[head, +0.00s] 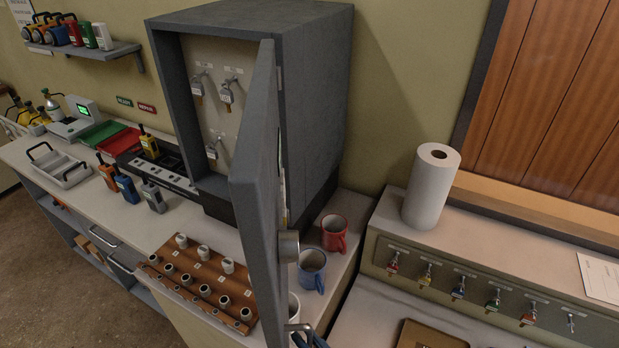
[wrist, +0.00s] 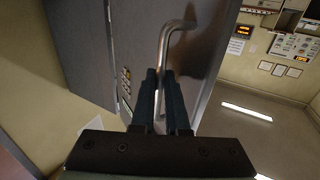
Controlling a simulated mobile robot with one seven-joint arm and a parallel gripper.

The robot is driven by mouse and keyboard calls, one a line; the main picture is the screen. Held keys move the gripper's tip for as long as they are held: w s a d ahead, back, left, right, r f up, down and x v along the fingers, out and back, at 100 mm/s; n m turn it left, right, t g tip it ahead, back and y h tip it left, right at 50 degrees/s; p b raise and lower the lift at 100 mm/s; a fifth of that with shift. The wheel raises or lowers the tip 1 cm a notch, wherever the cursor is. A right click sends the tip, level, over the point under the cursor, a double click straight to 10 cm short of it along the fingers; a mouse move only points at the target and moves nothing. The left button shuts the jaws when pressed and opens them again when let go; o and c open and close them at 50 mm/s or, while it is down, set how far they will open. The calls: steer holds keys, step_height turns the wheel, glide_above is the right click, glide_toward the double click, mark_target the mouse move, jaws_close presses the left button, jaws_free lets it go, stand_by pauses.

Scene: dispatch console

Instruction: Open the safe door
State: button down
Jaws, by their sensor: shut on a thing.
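The grey safe (head: 318,100) stands on the counter against the wall, and its inside with hanging keys shows in the head view. Its door (head: 255,150) stands open, swung out from the hinge side on the right and seen almost edge-on. A round dial (head: 289,246) sits on the door's outer face. In the wrist view, my gripper (wrist: 161,75) is shut on the bent metal door handle (wrist: 163,45), with a dark finger on each side of it. The door's outer face (wrist: 140,30) fills the area behind. In the head view my gripper is mostly out of frame at the bottom.
A red mug (head: 333,233) and a blue mug (head: 312,270) stand close to the door's outer side. A wooden rack (head: 200,280) with several pegs lies before the safe. Radios (head: 126,188) stand left. A paper roll (head: 431,187) stands right.

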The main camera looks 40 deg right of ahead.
steer(key=shift+r, duration=0.25)
steer(key=c, duration=1.2)
jaws_free()
steer(key=shift+w, duration=0.1)
steer(key=shift+w+d+f, duration=0.1)
steer(key=shift+f, duration=0.1)
steer(key=s+a+b, duration=0.1)
steer(key=s+b, duration=0.1)
steer(key=s, duration=1.1)
steer(key=shift+a, duration=0.35)
steer(key=shift+w, duration=0.1)
